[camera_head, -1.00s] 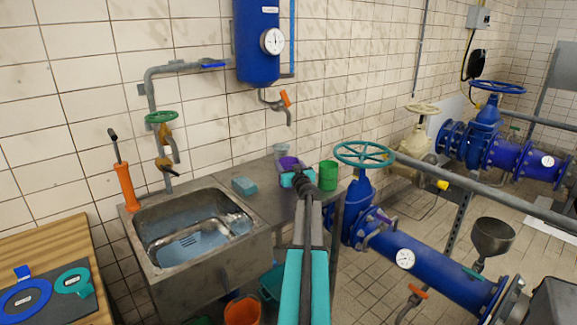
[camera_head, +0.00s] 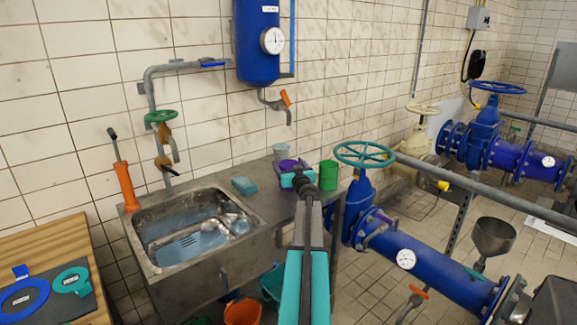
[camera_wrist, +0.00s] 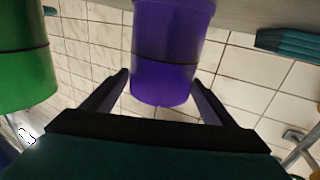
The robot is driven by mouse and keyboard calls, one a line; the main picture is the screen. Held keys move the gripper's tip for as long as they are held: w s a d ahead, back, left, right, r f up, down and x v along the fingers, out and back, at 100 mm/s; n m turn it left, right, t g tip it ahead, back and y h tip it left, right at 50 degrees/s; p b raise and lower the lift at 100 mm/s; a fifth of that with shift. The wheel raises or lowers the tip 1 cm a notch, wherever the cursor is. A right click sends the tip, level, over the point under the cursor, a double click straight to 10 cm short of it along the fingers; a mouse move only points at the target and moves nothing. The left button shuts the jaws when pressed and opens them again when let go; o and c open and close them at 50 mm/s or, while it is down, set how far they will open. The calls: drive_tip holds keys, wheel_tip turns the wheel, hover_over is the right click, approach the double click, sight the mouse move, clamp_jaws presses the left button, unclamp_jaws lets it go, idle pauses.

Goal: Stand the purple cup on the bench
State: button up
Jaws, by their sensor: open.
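The purple cup (camera_head: 288,164) is on the grey metal bench (camera_head: 262,203), by the tiled wall. In the wrist view the purple cup (camera_wrist: 168,50) fills the space ahead of my gripper (camera_wrist: 160,88). The fingers are apart, with one on each side of the cup's free end, and no firm grip shows. In that view the cup's end toward the bench looks wider than its free end; I cannot tell for sure which end is the rim. My gripper (camera_head: 298,181) partly hides the cup in the head view.
A green cup (camera_head: 328,175) stands close to the right of my gripper; a grey cup (camera_head: 281,152) is behind the purple one. A teal sponge (camera_head: 244,185) lies to the left, beside the sink (camera_head: 150,267). A blue valve pipe (camera_head: 362,195) with a handwheel stands right of the bench.

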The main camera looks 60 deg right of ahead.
drive_tip(key=shift+r+p, duration=0.4)
drive_tip(key=shift+p, duration=0.25)
drive_tip(key=shift+r+p, duration=0.35)
drive_tip(key=shift+p, duration=0.5)
drive_tip(key=shift+s+a+f+b, duration=0.2)
drive_tip(key=shift+s+a+b, duration=0.1)
drive_tip(key=b+v, duration=0.3)
drive_tip(key=v, duration=0.8)
drive_tip(key=shift+s, duration=0.15)
